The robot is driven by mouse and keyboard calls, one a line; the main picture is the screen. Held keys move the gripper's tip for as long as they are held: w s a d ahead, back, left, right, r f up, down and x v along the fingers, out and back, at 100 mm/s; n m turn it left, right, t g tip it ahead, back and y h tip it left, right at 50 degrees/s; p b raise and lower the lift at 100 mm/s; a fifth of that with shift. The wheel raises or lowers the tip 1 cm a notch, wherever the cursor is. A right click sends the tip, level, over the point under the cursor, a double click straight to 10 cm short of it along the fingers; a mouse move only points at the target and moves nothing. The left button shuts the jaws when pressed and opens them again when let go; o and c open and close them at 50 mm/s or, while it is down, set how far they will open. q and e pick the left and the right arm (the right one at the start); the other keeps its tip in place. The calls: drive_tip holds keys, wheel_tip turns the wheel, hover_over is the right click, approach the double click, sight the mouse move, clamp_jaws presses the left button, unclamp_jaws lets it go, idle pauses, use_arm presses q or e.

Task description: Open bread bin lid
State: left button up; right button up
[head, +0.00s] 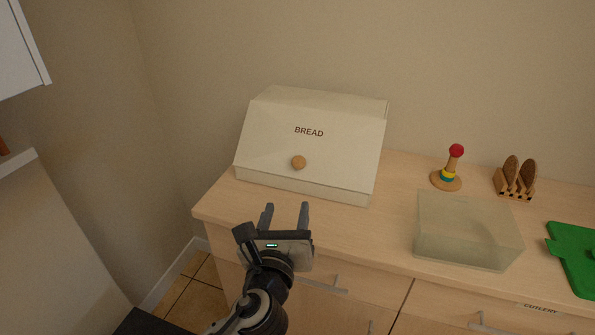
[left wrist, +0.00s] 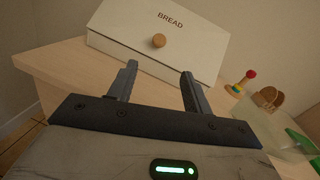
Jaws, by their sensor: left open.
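The cream bread bin (head: 285,186) stands on the wooden counter against the wall. Its sloped lid (head: 342,150), marked BREAD, is shut and has a round wooden knob (head: 299,162) low on its front. The bin also shows in the left wrist view (left wrist: 190,46), with the knob (left wrist: 159,40) above and beyond the fingers. My left gripper (head: 286,209) is open and empty at the counter's front edge, in front of the bin and apart from the knob. It also shows in the left wrist view (left wrist: 158,82). My right gripper is in neither view.
Right of the bin are a ring stacker with a red ball (head: 456,151), a toast rack (head: 515,184), a translucent box (head: 465,240) and a green board (head: 580,252). Counter (head: 220,200) in front of the bin is clear. Drawers with handles (head: 320,285) lie below.

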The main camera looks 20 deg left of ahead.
sight(298, 164)
use_arm(q)
drive_tip(key=w, duration=0.5)
drive_tip(key=w+a, duration=0.1)
drive_tip(key=w, duration=0.4)
drive_tip(key=w+a, duration=0.1)
drive_tip(key=w, duration=0.4)
drive_tip(key=shift+w+a, duration=0.1)
drive_tip(key=shift+a, duration=0.05)
clamp_jaws()
